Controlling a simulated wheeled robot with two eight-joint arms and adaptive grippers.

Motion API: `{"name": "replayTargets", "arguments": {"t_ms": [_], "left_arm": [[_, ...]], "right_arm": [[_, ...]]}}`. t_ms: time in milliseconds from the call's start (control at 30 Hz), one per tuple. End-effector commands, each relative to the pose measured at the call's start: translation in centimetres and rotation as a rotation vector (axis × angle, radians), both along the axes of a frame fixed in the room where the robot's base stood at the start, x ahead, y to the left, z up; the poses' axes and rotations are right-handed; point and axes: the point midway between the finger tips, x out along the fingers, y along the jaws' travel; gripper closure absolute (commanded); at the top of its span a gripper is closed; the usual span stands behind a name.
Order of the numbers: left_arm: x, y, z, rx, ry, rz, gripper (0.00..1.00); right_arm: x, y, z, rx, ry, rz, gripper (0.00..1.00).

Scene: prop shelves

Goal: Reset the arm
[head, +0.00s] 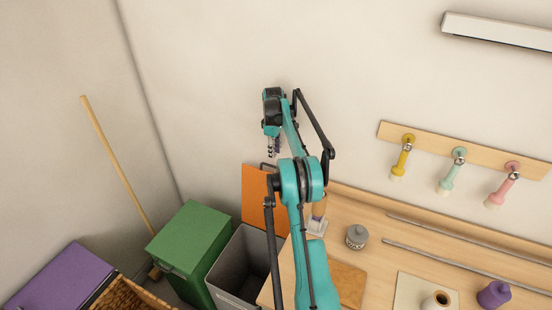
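My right arm, teal with black links, reaches up from the bottom middle of the head view and away toward the back wall. My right gripper (272,149) is small and partly hidden at the arm's far end, above the orange panel (254,197). I cannot tell whether its fingers are open or shut, and I see no object clearly held in it. My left gripper is out of view.
A wooden counter (372,213) at the right holds a grey jar (356,236), a purple jar (494,294) and a white cup (437,300). A green bin (190,246) and an open grey bin (243,265) stand left of it. A broom (115,165) leans at the left.

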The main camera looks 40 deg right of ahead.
Motion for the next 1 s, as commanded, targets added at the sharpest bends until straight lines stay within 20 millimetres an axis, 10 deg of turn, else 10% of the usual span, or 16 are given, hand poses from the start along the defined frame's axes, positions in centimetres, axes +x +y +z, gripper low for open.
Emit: {"name": "replayTargets", "arguments": {"t_ms": [800,1000], "left_arm": [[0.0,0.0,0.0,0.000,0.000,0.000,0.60],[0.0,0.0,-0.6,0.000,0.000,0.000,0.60]], "right_arm": [[-0.1,0.5,2.0,0.003,0.000,0.002,0.69],[0.4,3.6,4.2,-0.012,-0.031,-0.015,0.69]]}}
